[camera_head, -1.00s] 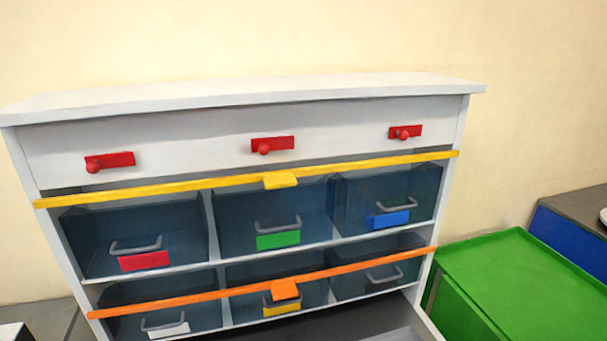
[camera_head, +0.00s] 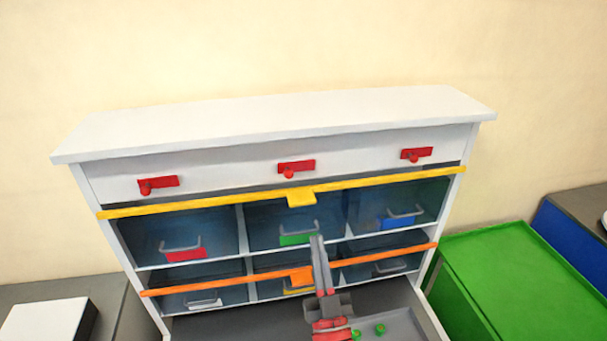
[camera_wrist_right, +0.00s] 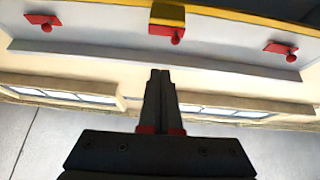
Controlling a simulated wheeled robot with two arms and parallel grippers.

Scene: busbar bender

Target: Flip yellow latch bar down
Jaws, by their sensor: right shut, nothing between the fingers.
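The yellow latch bar (camera_head: 375,187) runs across the cabinet front above the upper row of bins, with a yellow tab (camera_head: 301,197) at its middle. The bar and its tab (camera_wrist_right: 168,14) also show along the top of the right wrist view. My right gripper (camera_head: 317,240) is in front of the cabinet, pointing up, shut and empty. In the head view its fingertips are below and slightly right of the yellow tab, apart from it. Its closed fingers (camera_wrist_right: 160,75) show in the wrist view. My left gripper is not in view.
An orange bar (camera_head: 390,254) crosses the lower bins. Red latches (camera_head: 296,168) sit above the yellow bar. Below, an open grey drawer (camera_head: 240,325) holds small green parts (camera_head: 380,329). A green box (camera_head: 520,270) stands right, a white block (camera_head: 45,320) left.

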